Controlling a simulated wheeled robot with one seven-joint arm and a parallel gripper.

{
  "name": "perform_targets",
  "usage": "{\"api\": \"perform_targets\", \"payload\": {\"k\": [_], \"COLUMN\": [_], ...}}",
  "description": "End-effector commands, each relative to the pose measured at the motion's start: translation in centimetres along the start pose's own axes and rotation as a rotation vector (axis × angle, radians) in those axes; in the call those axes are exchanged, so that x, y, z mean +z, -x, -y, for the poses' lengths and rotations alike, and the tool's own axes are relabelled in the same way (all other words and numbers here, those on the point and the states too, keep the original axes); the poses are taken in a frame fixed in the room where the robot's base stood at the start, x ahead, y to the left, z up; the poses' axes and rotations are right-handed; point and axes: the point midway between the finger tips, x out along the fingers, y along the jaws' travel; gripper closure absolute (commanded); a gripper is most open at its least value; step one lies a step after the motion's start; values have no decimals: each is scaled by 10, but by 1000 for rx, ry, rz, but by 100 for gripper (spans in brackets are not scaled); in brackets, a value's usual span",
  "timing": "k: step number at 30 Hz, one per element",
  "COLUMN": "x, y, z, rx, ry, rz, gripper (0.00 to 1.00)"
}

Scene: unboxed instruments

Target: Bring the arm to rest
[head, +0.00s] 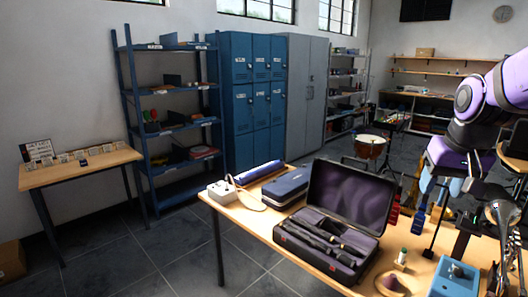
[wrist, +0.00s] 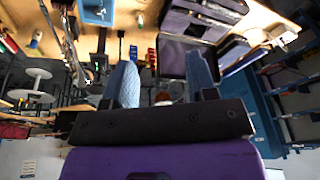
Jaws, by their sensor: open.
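My purple arm comes in from the right side of the head view. My gripper (head: 451,186) hangs over the right part of the wooden table, with its two light blue fingers pointing down. In the wrist view my gripper (wrist: 162,72) shows its two blue fingers spread apart with nothing held between them. An open dark case (head: 349,191) with a purple lining and black instrument parts stands on the table to the left of my gripper. The case also shows in the wrist view (wrist: 193,24). Part of the table behind my gripper is hidden by it.
The wooden table (head: 243,213) also holds a closed blue case (head: 286,187), a light blue box (head: 455,277), a brass horn (head: 502,214) and small items. A drum (head: 370,147) stands behind it. Blue lockers (head: 242,110) line the wall. Open floor lies to the left.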

Motion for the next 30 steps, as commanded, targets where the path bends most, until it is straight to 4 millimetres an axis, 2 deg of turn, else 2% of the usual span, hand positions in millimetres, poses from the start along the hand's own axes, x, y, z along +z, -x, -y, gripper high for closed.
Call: {"api": "perform_targets", "payload": {"k": [1,6,12,15,21,30], "x": [12,51,96,112,127,128], "y": [12,42,66,72,76,77], "z": [9,28,41,43,44,44], "rx": [-9,-34,-58,-67,-74,-74], "ry": [35,138,250,288,323,324], "rz": [-21,-75,-135,-155,-173,-173], "gripper": [48,48,48,48,48,48]}}
